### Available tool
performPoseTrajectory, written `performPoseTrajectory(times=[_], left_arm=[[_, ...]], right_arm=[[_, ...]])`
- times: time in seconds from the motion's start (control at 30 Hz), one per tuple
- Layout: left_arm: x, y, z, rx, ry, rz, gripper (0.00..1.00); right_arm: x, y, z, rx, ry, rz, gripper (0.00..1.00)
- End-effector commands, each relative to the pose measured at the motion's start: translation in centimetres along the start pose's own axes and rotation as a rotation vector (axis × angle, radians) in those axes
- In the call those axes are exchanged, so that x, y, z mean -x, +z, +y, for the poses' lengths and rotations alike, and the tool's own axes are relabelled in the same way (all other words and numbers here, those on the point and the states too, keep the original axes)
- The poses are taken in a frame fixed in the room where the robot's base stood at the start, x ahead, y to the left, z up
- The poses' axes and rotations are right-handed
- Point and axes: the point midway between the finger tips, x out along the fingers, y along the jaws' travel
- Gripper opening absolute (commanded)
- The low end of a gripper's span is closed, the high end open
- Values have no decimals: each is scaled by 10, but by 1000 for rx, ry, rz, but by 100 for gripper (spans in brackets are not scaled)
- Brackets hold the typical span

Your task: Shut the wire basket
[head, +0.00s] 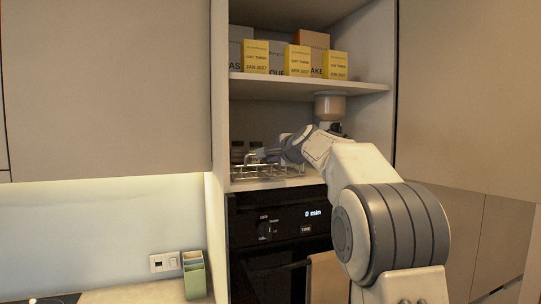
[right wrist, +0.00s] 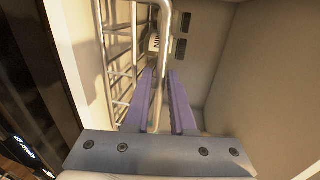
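The wire basket (head: 268,172) is a light metal wire frame on the shelf of the cabinet niche above the oven. It fills the left part of the right wrist view (right wrist: 120,50). My right gripper (head: 258,154) reaches into the niche from the right, at the basket's upper wires. In the right wrist view its two purple fingers (right wrist: 161,78) are apart, with a basket wire running between them. Small gaps appear beside the wire, so the fingers look open around it. How far the basket sticks out is hard to tell. My left gripper is not in view.
An upper shelf (head: 310,84) holds yellow boxes (head: 298,60) and other cartons. A round container (head: 330,106) stands behind my right arm. The black oven (head: 280,222) is below the niche. A green holder (head: 194,274) stands on the left counter.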

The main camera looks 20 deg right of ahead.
Motion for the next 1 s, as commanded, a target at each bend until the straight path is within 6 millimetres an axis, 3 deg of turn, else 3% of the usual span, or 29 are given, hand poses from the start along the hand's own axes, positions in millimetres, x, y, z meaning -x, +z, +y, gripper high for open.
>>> performPoseTrajectory(times=[0.37,0.8,1.0], left_arm=[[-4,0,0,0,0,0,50],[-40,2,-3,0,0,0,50],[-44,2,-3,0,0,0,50]], right_arm=[[6,0,1,0,-1,0,24],[84,0,3,1,-2,1,24],[102,0,1,0,0,-1,24]])
